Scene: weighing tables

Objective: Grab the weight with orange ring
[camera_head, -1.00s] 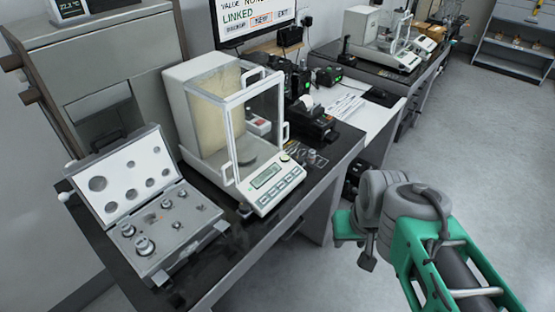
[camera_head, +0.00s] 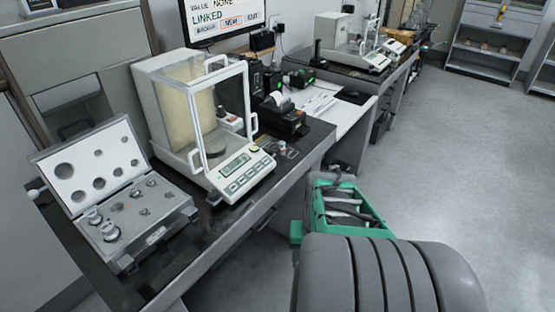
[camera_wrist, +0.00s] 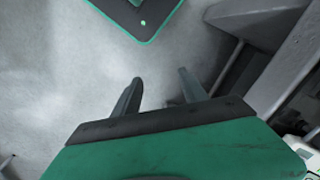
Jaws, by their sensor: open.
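An open weight case (camera_head: 160,233) lies on the dark table at the left in the head view, with its lid raised. Several metal weights (camera_head: 110,231) of different sizes sit in its slots. I cannot make out an orange ring on any of them at this size. My gripper shows in the wrist view with its two dark fingers (camera_wrist: 158,79) apart and nothing between them. It is over the grey floor, away from the case. In the head view my arm is at the lower right, and the fingertips are hidden.
A glass-walled balance (camera_head: 240,176) stands right of the case on the dark table (camera_head: 205,237). A small printer (camera_head: 285,117) and a monitor (camera_head: 222,18) are behind it. A second balance (camera_head: 352,55) stands farther back. The floor (camera_head: 455,175) at the right is clear.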

